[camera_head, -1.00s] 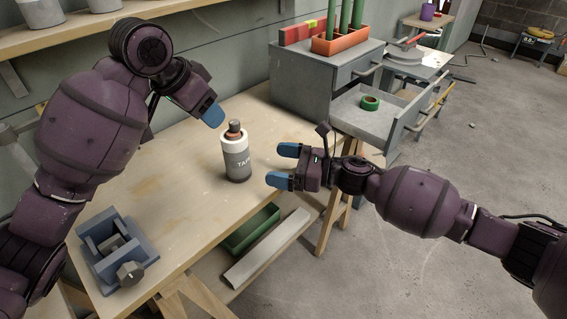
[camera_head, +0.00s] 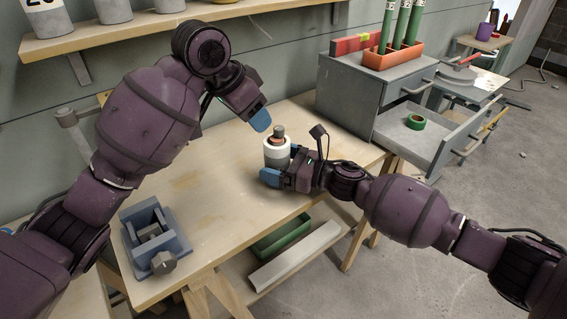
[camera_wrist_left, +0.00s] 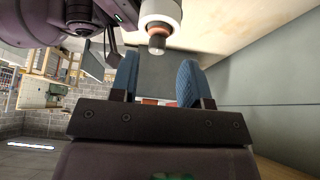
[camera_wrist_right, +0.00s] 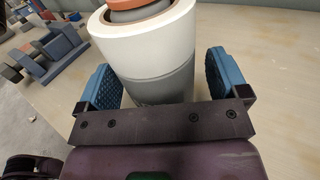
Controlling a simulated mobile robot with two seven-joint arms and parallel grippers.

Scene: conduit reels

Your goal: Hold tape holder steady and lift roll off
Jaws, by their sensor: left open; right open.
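The tape holder (camera_head: 277,133) stands upright on the wooden workbench, with a post and a reddish ring at its top. A white roll (camera_head: 275,152) sits around it above a grey lower part. In the right wrist view the white roll (camera_wrist_right: 151,43) and grey lower part (camera_wrist_right: 160,86) stand between the open blue fingers of my right gripper (camera_wrist_right: 160,82), with gaps at both sides. In the head view my right gripper (camera_head: 272,165) partly hides the lower part. My left gripper (camera_head: 260,120) is open and empty, above and left of the holder, which also shows in the left wrist view (camera_wrist_left: 157,43).
A blue-grey vise-like fixture (camera_head: 156,238) sits at the bench's front left. A grey drawer cabinet (camera_head: 345,95) with an open drawer holding green tape (camera_head: 415,122) stands to the right. A shelf (camera_head: 150,28) with grey containers runs above. The middle of the bench is clear.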

